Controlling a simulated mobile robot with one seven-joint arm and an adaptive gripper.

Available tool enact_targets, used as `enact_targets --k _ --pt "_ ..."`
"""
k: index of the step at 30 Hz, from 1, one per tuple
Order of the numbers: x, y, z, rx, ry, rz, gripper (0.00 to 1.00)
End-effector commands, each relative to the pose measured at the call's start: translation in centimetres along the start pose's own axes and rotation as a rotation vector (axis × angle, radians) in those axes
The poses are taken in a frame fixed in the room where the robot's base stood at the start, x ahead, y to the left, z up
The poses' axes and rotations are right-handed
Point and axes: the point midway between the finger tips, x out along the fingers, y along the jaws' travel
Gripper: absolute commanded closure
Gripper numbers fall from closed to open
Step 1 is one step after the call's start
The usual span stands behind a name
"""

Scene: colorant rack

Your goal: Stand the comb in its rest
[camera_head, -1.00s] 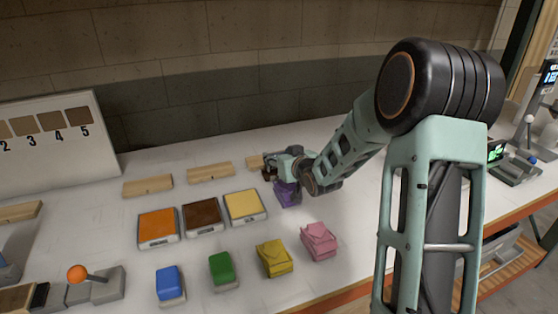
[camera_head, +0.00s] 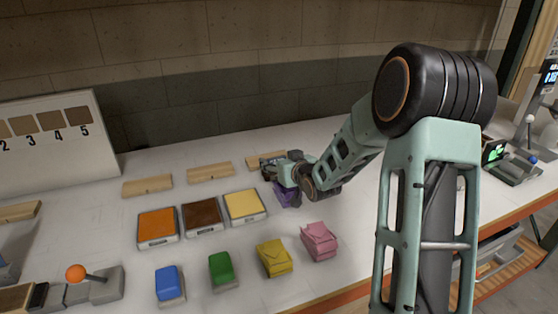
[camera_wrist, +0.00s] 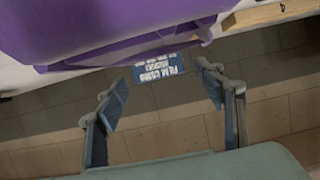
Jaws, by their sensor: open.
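My gripper (camera_head: 268,171) is at the back of the table, beside a purple object (camera_head: 287,195). In the wrist view my gripper (camera_wrist: 163,88) is open, with its blue-padded fingers apart and nothing held between them. The purple object (camera_wrist: 110,28) fills the top of that view. A blue label (camera_wrist: 158,68) with white upside-down lettering that seems to read "film combs" shows beyond the fingertips. I cannot make out the comb or its rest for certain. A wooden block (camera_head: 262,157) is partly hidden behind my gripper; a wooden edge (camera_wrist: 262,14) also shows in the wrist view.
More wooden blocks (camera_head: 210,172) (camera_head: 147,186) lie to the left. Orange (camera_head: 158,225), brown (camera_head: 203,214) and cream (camera_head: 245,205) pads stand in front. Blue (camera_head: 168,282), green (camera_head: 221,267), yellow (camera_head: 273,256) and pink (camera_head: 319,239) objects line the front.

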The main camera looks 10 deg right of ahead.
Motion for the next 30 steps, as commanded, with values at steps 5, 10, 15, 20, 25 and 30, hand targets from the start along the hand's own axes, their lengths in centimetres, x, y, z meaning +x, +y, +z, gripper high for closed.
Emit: enact_targets --k 5,10,15,20,25,30 --pt "-1.7 0.1 -0.3 -0.001 0.001 0.001 0.37" --pt "-5.0 0.1 -0.3 -0.001 0.001 0.002 0.37" --pt "-8.3 0.1 -0.3 -0.002 0.001 0.002 0.37" --pt "-10.6 0.1 -0.3 -0.001 0.001 0.002 0.37" --pt "-11.8 0.0 -0.3 0.0 0.001 0.001 0.37" --pt "-12.1 0.0 -0.2 0.0 0.0 0.0 0.37"
